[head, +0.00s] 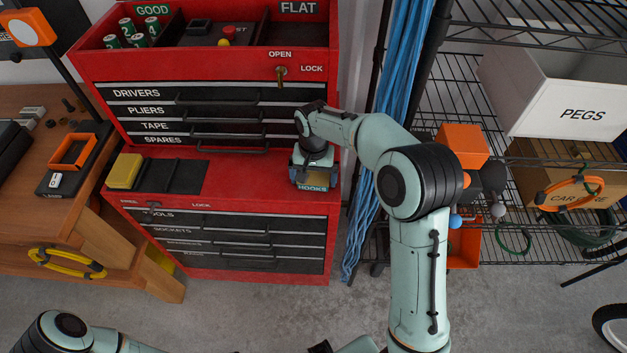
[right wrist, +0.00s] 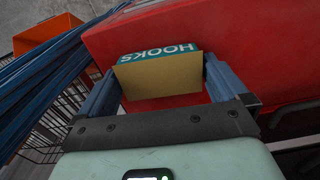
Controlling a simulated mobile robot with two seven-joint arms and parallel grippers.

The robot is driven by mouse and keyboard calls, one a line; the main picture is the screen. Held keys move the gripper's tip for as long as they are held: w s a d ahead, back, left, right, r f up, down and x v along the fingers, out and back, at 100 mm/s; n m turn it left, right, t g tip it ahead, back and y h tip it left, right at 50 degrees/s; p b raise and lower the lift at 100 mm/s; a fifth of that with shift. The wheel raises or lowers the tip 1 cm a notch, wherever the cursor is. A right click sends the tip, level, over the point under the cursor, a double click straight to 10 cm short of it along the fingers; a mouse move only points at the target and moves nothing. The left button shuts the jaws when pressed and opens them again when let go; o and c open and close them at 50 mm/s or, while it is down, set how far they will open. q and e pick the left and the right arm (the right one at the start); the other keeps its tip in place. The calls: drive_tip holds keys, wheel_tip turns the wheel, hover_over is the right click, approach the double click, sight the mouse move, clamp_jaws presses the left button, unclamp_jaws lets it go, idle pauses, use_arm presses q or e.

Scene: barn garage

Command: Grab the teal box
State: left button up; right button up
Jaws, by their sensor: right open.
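The teal box (head: 312,187), lettered HOOKS, stands at the right end of the red ledge of the tool chest. In the right wrist view the box (right wrist: 160,56) shows a teal lettered face and a tan face. My right gripper (head: 314,172) is over the box, pointing down. In the right wrist view the two fingers of my right gripper (right wrist: 164,84) are on either side of the box. The jaws are open; whether a finger touches the box is unclear. The gripper hides part of the box in the head view. My left gripper is out of view.
The red tool chest (head: 214,65) rises behind the ledge. A yellow box (head: 124,171) and a dark mat (head: 172,176) lie left on the ledge. Blue cables (head: 402,60) hang just right of the chest, before a wire shelf with a white PEGS bin (head: 560,105).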

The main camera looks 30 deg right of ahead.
drive_tip(key=c, duration=0.8)
